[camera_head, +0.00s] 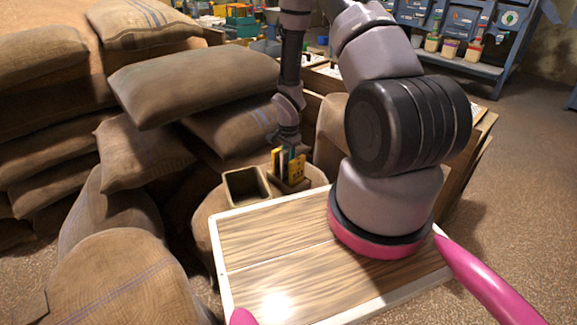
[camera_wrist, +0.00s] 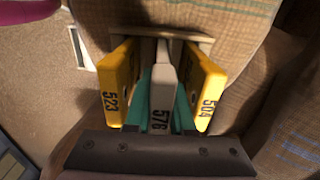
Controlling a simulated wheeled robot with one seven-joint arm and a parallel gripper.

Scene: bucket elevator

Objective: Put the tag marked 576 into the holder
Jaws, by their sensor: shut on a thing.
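The pale tag marked 576 (camera_wrist: 160,92) is in the middle of the wrist view, between a yellow tag marked 523 (camera_wrist: 113,85) and a yellow tag marked 504 (camera_wrist: 208,92). My gripper (camera_wrist: 161,108) has its teal fingers closed on the sides of tag 576. The far ends of the tags meet a wooden holder (camera_wrist: 190,37); I cannot tell how deep tag 576 sits in it. In the head view my gripper (camera_head: 286,157) is at the small wooden holder (camera_head: 291,185), where yellow tags (camera_head: 276,160) stand upright.
An open dark box (camera_head: 246,187) stands just left of the holder. Stuffed burlap sacks (camera_head: 190,85) are piled at the left and close behind. A white-edged wooden board (camera_head: 275,255) lies in front. A blue rack (camera_head: 460,40) stands at the back right.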

